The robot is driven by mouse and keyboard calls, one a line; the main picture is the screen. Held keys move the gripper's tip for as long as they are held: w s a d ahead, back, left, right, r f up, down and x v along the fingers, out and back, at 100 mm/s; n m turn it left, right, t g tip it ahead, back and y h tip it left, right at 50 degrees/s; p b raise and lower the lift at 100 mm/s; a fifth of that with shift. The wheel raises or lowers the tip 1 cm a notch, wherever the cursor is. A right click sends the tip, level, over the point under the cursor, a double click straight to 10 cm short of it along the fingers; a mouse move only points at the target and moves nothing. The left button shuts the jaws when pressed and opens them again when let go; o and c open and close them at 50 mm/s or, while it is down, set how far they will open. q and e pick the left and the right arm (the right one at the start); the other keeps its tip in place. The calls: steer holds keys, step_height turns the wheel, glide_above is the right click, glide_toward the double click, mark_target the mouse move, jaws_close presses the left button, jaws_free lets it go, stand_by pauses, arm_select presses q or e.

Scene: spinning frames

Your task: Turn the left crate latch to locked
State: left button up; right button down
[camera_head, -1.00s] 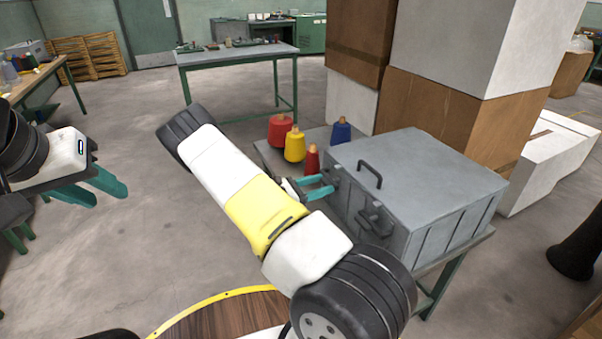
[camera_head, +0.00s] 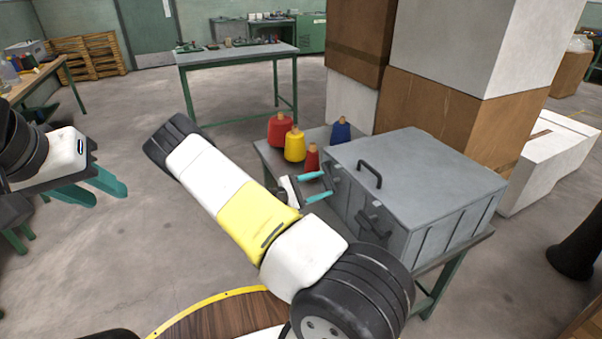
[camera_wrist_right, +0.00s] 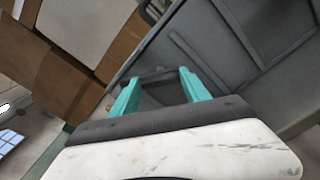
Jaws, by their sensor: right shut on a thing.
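The grey crate (camera_head: 430,175) stands on a small table with its lid closed and a dark carry handle on the front of the lid. The left latch (camera_wrist_right: 157,76) is a dark bar on the crate's front, seen between my teal fingers in the right wrist view. My right gripper (camera_head: 325,186) reaches it from the left, shut on the latch, whose mount is partly hidden by the fingers. The exact angle of the latch is hard to read. A second dark latch (camera_head: 375,224) sits further right on the same face. My left gripper (camera_head: 107,196) is open and empty, far left of the crate.
Red, yellow and blue thread cones (camera_head: 294,146) stand on the table (camera_head: 264,150) behind my right gripper. Tall stacked boxes (camera_head: 450,110) rise behind the crate. My right forearm crosses the middle of the head view. Floor left of the table is clear.

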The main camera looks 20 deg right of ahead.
steer(key=m, duration=0.5)
steer(key=shift+f+m, duration=0.1)
steer(key=shift+m, duration=0.2)
steer(key=m, duration=0.5)
steer(key=shift+s+f, duration=0.1)
steer(key=shift+m, duration=0.3)
steer(key=c, duration=0.5)
jaws_free()
steer(key=shift+a, duration=0.15)
